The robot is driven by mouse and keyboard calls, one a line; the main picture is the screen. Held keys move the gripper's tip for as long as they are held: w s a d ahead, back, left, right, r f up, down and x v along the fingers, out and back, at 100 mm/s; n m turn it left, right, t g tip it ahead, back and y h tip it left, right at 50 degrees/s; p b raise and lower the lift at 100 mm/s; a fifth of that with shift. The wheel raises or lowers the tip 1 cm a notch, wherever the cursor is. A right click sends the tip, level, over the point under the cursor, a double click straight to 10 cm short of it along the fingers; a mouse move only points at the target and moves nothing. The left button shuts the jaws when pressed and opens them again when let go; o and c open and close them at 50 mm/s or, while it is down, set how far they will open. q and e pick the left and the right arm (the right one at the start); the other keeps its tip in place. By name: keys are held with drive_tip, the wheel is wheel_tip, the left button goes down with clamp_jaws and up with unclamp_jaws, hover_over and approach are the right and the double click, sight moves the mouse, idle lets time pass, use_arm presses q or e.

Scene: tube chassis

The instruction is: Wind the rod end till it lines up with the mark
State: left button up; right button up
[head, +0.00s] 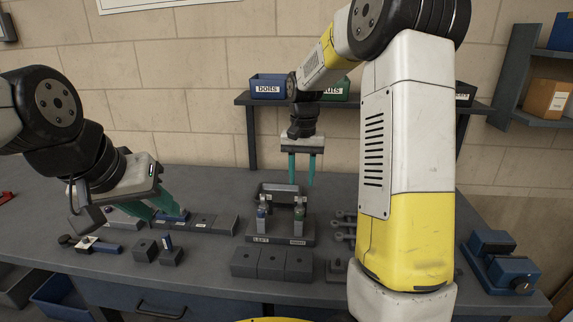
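A dark fixture (280,238) with two labelled stations stands mid-bench; the left label reads LEFT, the right one is too small to read surely. A small upright metal piece (262,218) stands at its left station and another (299,218), with a greenish part, at its right. I cannot make out which part is the rod end, or any mark. My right gripper (301,184) points down above the fixture, its teal fingers apart with nothing visible between them. My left gripper (168,213) is low over a row of dark blocks at left, fingers apart; its tips are partly unclear.
Dark blocks (271,263) lie in front of the fixture, and a row of blocks (215,222) to its left. Small tools (95,245) lie at the left front. A blue vise-like device (500,262) sits at right. A shelf (400,104) holds bins behind. My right arm hides the right-middle bench.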

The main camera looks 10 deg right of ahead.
sight(300, 207)
drive_tip(key=shift+w+f, duration=0.35)
drive_tip(key=shift+w, duration=0.2)
drive_tip(key=shift+f, duration=3.3)
drive_tip(key=m, duration=0.4)
drive_tip(key=shift+m, duration=0.4)
drive_tip(key=m, duration=1.3)
clamp_jaws()
